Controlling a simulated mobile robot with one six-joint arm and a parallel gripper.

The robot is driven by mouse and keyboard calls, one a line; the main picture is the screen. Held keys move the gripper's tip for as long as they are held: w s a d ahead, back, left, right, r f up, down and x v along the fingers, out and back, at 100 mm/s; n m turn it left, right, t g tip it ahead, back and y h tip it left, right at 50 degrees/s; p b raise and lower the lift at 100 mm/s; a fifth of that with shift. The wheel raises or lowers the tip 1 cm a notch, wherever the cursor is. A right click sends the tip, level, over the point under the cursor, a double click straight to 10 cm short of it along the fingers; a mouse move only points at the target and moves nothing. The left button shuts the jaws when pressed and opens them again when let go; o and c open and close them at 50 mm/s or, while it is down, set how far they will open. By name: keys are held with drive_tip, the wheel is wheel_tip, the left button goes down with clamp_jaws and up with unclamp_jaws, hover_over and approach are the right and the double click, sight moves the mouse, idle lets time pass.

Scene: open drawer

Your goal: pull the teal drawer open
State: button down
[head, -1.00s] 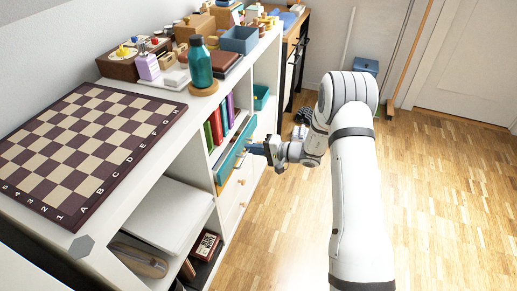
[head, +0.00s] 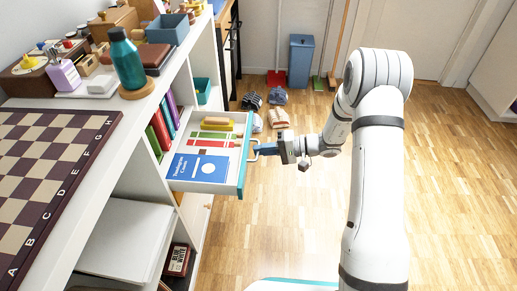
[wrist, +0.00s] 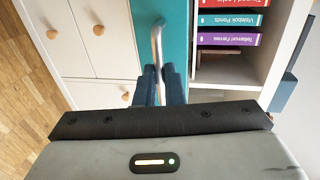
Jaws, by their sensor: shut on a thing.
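The teal drawer (head: 244,168) stands well out of the white shelf unit in the head view, with its teal front facing right. Inside it lie a blue book, a red-and-white item and yellow and green items. My gripper (head: 262,150) is at the drawer's front, with its blue fingers shut on the handle (head: 254,150). In the wrist view the pale bar handle (wrist: 157,45) runs down between the two fingers (wrist: 160,80), in front of the teal front (wrist: 174,40).
A teal bottle (head: 127,60) and a chessboard (head: 45,165) are on the shelf top. Several shoes (head: 278,118) and a blue bin (head: 301,62) are on the floor beyond. The wooden floor right of my arm is clear.

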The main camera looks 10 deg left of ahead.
drive_tip(key=shift+w+d, duration=0.1)
drive_tip(key=c, duration=1.6)
unclamp_jaws()
drive_tip(key=shift+o, duration=0.2)
drive_tip(key=p+v, duration=0.2)
drive_tip(key=v, duration=0.5)
drive_tip(key=shift+d, duration=0.35)
drive_tip(key=shift+w+r, duration=0.1)
